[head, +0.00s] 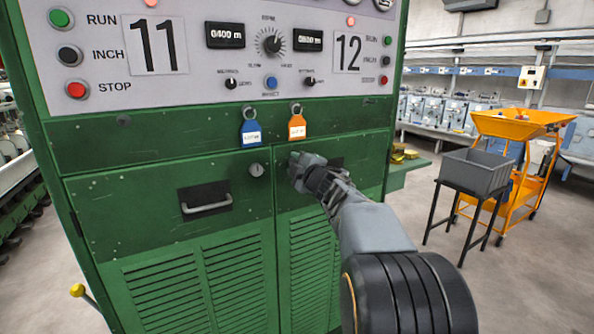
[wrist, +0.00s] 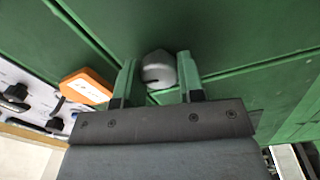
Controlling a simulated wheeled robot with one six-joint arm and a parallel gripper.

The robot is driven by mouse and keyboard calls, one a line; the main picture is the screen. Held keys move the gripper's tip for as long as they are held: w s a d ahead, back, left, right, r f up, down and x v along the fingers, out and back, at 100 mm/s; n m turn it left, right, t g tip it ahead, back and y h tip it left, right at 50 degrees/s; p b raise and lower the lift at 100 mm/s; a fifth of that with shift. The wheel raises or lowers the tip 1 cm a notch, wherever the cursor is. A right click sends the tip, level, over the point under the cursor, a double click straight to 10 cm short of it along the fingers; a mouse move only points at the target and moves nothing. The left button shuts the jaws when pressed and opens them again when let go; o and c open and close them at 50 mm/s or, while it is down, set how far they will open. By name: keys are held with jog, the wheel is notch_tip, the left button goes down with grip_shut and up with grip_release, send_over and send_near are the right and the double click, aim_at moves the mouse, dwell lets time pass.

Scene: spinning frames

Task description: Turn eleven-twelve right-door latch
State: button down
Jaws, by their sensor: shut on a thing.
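The green cabinet (head: 160,230) carries the numbers 11 and 12 on its panel. My gripper (head: 297,168) is at the upper left corner of its right door (head: 312,235). In the wrist view, the round silver right-door latch (wrist: 158,72) sits between the two fingers of my gripper (wrist: 158,82), which are shut on it. Its slot looks partly visible, but I cannot tell its exact angle. In the head view my gripper hides this latch. A similar round latch (head: 257,170) shows on the left door (head: 120,215), just left of my gripper.
A blue tag (head: 251,132) and an orange tag (head: 297,127) hang above my gripper; the orange one also shows in the wrist view (wrist: 87,87). The left door has a recessed handle (head: 207,203). A grey bin (head: 475,170) and orange cart (head: 520,125) stand right, with open floor before them.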

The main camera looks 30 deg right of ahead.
jog(key=shift+n+b, duration=0.3)
jog(key=shift+n, duration=0.6)
jog(key=c, duration=0.7)
grip_release()
jog(key=shift+c, duration=0.2)
jog(key=s, duration=1.3)
jog(key=shift+s+d+f, duration=0.15)
jog(key=shift+s+f, duration=0.15)
jog(key=shift+s, duration=0.1)
